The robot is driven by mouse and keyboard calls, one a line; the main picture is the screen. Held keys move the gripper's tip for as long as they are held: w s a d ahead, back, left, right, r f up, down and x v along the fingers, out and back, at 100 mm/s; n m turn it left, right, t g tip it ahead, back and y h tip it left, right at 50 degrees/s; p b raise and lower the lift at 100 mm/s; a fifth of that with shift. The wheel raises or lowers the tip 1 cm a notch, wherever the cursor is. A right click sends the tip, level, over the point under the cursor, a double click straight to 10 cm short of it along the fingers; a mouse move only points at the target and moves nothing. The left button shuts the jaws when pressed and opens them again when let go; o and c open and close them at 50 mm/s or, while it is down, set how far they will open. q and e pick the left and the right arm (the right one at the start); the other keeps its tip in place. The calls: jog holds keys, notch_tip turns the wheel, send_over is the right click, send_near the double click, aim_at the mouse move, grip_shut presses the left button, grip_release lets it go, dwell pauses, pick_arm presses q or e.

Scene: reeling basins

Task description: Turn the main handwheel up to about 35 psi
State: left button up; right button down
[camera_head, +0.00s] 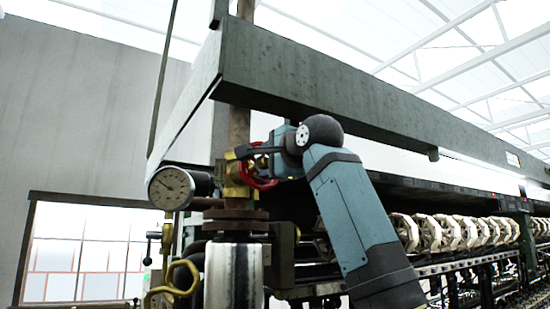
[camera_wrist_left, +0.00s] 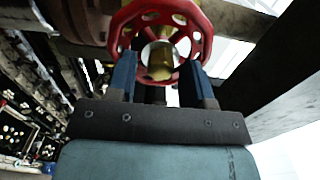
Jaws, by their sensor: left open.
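The red main handwheel (camera_head: 268,183) sits on a brass valve (camera_head: 235,173) on the vertical pipe, partly hidden by my left gripper in the head view. It shows large in the left wrist view (camera_wrist_left: 204,32). My left gripper (camera_head: 250,151) is at the wheel, open, with its two blue fingers (camera_wrist_left: 157,68) apart at the near side of the rim. I cannot tell whether they touch it. The round pressure gauge (camera_head: 171,188) is left of the valve; its needle points to the upper left, and its numbers are too small to read. My right gripper is not in view.
A thick grey beam (camera_head: 330,84) runs just above my left gripper. A flanged pipe (camera_head: 235,222) stands below the valve, beside a brass-coloured fitting (camera_head: 170,290). A row of pale reels (camera_head: 450,232) extends to the right behind my arm.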

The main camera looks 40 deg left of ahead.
pick_arm(q)
jog(key=shift+a, duration=0.15)
jog(key=c, duration=0.8)
jog(key=n, duration=1)
jog(key=shift+n+p, duration=0.4)
jog(key=o, duration=0.8)
jog(key=b+v, duration=0.2)
jog(key=v, duration=0.5)
